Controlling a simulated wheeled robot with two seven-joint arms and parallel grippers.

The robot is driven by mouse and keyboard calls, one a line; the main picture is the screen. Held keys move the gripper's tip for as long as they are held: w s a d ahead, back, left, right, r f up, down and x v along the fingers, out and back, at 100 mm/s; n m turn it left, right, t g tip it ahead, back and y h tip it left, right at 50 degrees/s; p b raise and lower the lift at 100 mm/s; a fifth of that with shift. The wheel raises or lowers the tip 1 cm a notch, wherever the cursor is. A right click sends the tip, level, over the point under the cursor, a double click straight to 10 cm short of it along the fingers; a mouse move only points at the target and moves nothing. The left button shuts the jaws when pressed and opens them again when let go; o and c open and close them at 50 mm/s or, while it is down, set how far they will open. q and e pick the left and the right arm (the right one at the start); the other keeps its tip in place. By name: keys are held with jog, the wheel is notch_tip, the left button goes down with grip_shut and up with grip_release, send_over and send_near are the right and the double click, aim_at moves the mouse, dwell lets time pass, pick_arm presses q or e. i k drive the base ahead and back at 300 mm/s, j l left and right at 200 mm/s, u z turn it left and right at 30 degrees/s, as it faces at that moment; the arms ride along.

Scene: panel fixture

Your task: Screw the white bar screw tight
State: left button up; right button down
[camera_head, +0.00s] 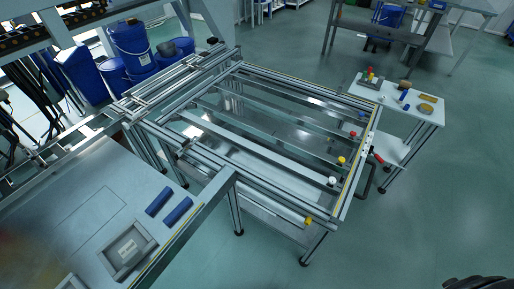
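The white screw knob (332,181) sits at the near right end of a bar of the aluminium panel frame (262,192). I cannot tell from here how far it is screwed in. Other coloured knobs sit along the same right side: yellow (341,160), red (352,134) and blue (361,114). Another yellow piece (308,220) is at the near corner. A tool with a red handle (377,156) is at the right edge of the frame, beside the knobs. Neither of my grippers can be made out in this view.
A small white side table (425,117) with several small parts stands right of the frame. A grey work table (85,190) with blue blocks (158,201) and a tray (128,250) is at the left. Blue bins (132,45) stand behind. Floor at the lower right is mostly clear.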

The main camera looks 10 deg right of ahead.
aim_at(332, 181)
jog(key=z, duration=1.15)
